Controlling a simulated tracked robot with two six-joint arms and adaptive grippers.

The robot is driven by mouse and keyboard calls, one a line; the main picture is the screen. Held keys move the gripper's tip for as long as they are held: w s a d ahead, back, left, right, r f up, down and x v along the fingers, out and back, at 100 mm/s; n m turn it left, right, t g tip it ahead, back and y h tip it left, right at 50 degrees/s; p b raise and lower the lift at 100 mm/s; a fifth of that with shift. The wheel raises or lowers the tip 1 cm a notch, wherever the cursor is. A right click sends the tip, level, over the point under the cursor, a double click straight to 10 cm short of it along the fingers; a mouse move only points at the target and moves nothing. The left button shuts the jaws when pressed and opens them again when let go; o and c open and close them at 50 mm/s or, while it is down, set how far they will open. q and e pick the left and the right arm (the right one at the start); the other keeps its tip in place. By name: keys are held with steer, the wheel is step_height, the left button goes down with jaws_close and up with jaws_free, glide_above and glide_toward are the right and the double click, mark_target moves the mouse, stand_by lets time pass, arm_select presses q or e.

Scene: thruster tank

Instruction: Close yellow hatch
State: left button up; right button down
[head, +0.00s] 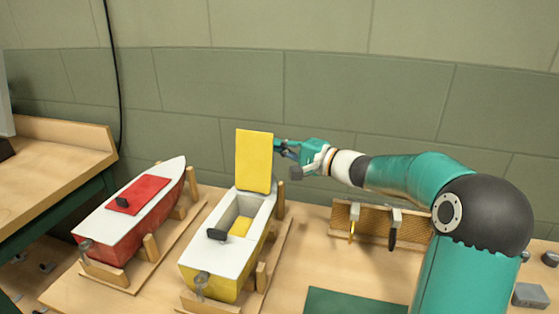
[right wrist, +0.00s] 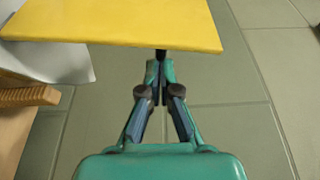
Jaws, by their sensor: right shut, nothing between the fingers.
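The yellow hatch (head: 254,161) stands upright at the far end of the opening in the yellow boat (head: 215,280). The boat's white deck shows an open compartment with something yellow inside (head: 241,227). My right gripper (head: 278,146) is shut and empty, with its fingertips at the upper right edge of the hatch, seemingly behind it. In the right wrist view the hatch (right wrist: 120,22) fills the top, and the shut fingertips (right wrist: 160,72) lie at its lower edge. I cannot tell whether they touch it. My left gripper is not in view.
A red boat (head: 102,245) with a shut red hatch (head: 138,195) stands on a wooden cradle to the left. A tool rack (head: 375,224) and a dark green mat (head: 355,302) are to the right. A tiled wall (head: 330,100) rises behind the bench.

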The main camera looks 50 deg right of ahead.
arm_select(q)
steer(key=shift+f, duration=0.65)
arm_select(e)
steer(key=shift+s+a+r, duration=0.2)
steer(key=shift+a+r, duration=0.15)
steer(key=shift+a, duration=0.1)
steer(key=w+d, duration=0.2)
steer(key=d, duration=0.2)
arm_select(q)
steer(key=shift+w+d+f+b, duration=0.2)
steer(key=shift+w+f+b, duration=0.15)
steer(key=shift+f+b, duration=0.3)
arm_select(e)
steer(key=s, duration=1)
steer(key=shift+d, duration=0.45)
